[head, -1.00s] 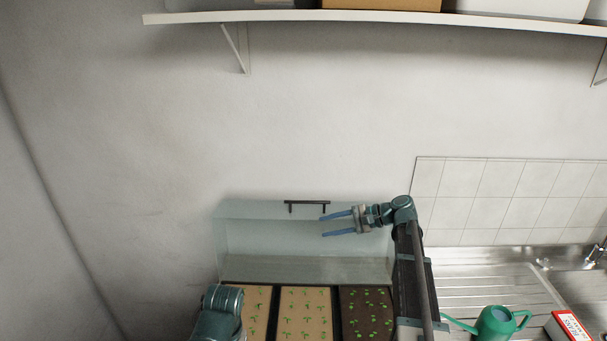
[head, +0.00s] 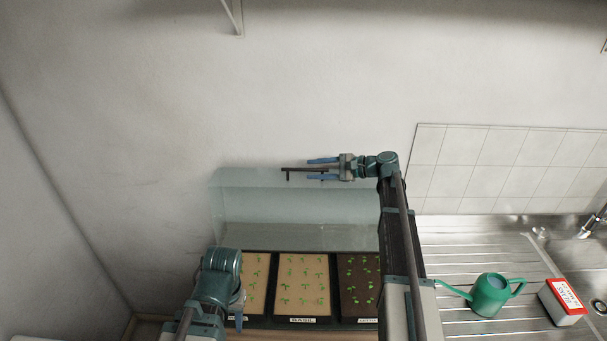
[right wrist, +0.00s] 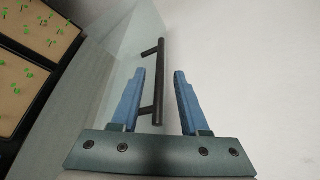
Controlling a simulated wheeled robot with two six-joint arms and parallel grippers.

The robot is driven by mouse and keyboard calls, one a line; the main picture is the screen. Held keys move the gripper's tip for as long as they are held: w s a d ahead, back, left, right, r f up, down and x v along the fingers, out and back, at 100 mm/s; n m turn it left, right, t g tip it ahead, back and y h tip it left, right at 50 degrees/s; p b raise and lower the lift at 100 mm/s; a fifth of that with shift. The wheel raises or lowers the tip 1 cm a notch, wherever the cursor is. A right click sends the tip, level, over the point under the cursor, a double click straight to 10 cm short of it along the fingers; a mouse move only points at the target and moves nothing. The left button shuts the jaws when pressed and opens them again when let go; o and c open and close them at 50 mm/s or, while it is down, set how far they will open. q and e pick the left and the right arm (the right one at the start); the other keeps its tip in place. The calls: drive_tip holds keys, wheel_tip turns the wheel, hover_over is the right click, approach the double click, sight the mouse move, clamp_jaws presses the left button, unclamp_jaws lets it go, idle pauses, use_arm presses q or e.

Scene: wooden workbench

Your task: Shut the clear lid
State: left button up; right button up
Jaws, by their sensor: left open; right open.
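The clear lid (head: 245,205) stands raised behind the seedling trays, close to the wall. Its dark bar handle (head: 290,169) is at the top edge. My right gripper (head: 309,169) is open, with its blue fingers above and below the handle in the head view. In the right wrist view the handle (right wrist: 160,75) runs lengthwise between the two open fingers (right wrist: 160,78); I see gaps beside it. My left gripper (head: 239,318) is low at the left by the trays, mostly hidden behind its own wrist; a bit of blue finger shows.
Seedling trays (head: 303,320) sit in front of the lid, one labelled BASIL. A green watering can (head: 490,295) and a red-and-white box (head: 563,302) stand on the metal drainer at right. The wall is close behind the lid.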

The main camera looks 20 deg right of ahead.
sight(308, 170)
drive_tip(key=shift+b+x, duration=0.4)
drive_tip(key=shift+x, duration=1.8)
clamp_jaws()
